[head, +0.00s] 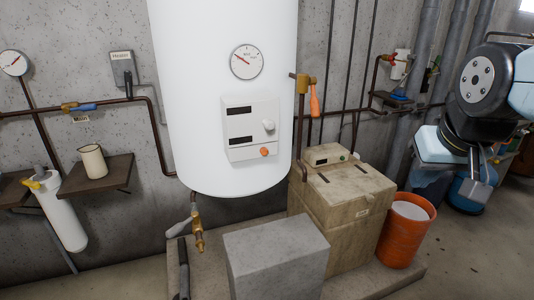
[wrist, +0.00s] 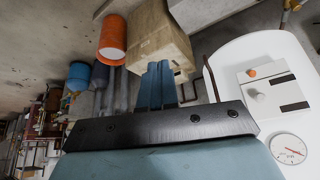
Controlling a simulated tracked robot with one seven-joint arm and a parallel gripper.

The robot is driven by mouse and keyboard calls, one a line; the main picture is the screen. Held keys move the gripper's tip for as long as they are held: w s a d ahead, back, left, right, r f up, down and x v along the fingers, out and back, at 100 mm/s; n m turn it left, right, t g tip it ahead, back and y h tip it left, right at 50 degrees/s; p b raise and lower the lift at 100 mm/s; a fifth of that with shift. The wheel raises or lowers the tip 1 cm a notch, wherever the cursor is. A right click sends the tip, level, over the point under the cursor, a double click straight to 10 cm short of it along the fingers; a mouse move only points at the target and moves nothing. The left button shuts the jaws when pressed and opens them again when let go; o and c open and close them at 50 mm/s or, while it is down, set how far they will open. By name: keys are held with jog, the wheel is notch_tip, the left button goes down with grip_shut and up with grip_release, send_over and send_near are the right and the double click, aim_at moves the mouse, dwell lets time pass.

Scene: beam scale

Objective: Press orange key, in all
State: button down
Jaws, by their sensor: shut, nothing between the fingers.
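The orange key (head: 264,152) is a small round orange button low on the white control panel (head: 240,140) of the boiler. A white knob (head: 268,126) sits above it, with two dark displays to the left. In the wrist view, which appears upside down, the orange key (wrist: 251,73) shows at the right beside the white knob. My gripper (head: 478,195) hangs at the far right of the head view, well apart from the panel. Its fingers (wrist: 155,85) are together and empty in the wrist view.
The white boiler (head: 220,60) carries a gauge (head: 247,62). An orange-handled valve (head: 314,100) is on its right. Beige boxes (head: 345,215), an orange bucket (head: 408,228) and a grey block (head: 275,260) stand below. A jug (head: 92,161) sits on a left shelf.

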aim_at(264, 152)
dwell(0.4)
jog(key=w+a+f+n+g+h, duration=0.1)
jog(key=w+f+n+h, duration=0.35)
jog(key=w+n, duration=0.4)
jog(key=w+f+n+g+h, duration=0.1)
jog(key=w+f+n+h, duration=0.4)
jog(key=n, duration=0.7)
jog(key=w+a+f+n+t+y, duration=0.1)
jog(key=w+a+f+n+t, duration=0.1)
jog(key=a+n+t, duration=0.2)
jog(key=w+a+f+n+t, duration=0.1)
jog(key=w+a+n+t, duration=0.2)
jog(key=a+n, duration=0.7)
jog(key=w+a+f+n+t+y, duration=0.1)
jog(key=w+a+f+n+t, duration=0.1)
jog(key=a+n+t, duration=0.5)
jog(key=a, duration=0.4)
jog(key=shift+w+f+y, duration=0.3)
jog(key=shift+w+y, duration=0.05)
jog(key=shift+w, duration=0.05)
jog(key=w+a, duration=0.3)
jog(key=w, duration=0.5)
jog(key=shift+a, duration=0.25)
